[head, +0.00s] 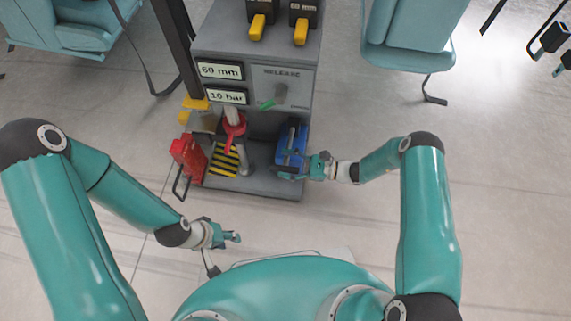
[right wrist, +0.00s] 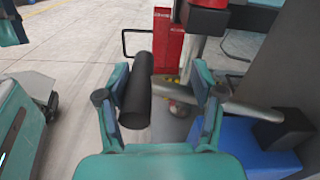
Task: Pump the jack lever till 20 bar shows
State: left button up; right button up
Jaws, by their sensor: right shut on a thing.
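The jack lever is a grey bar with a black grip (right wrist: 137,92) in the right wrist view. The grip lies between the fingers of my right gripper (right wrist: 160,85), which is shut on it. In the head view my right gripper (head: 290,165) is beside the blue pump block (head: 283,143) at the machine's lower right and hides part of the lever. The lower display (head: 227,96) reads 10 bar; the upper display (head: 220,71) reads 60 mm. My left gripper (head: 232,238) is in front of the machine, away from it; its finger opening is unclear.
A red box (head: 187,157) with a wire handle is at left.

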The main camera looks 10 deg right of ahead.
jog(key=w+r+m, duration=0.1)
jog(key=r, duration=0.1)
jog(key=w+d+r+m, duration=0.1)
jog(key=w+r+m, duration=0.1)
jog(key=r, duration=0.1)
jog(key=w+r+m, duration=0.2)
jog(key=r, duration=0.1)
jog(key=shift+d+r, duration=0.2)
jog(key=shift+r, duration=0.05)
grip_shut()
jog(key=shift+w+d+r, duration=0.2)
jog(key=shift+w+r, duration=0.3)
jog(key=shift+r, duration=0.05)
jog(key=o, duration=1.6)
grip_release()
jog(key=shift+f, duration=0.2)
jog(key=shift+d+r, duration=0.1)
jog(key=shift+d, duration=0.05)
jog(key=v, duration=1.1)
jog(key=shift+d, duration=0.35)
jog(key=shift+s, duration=0.15)
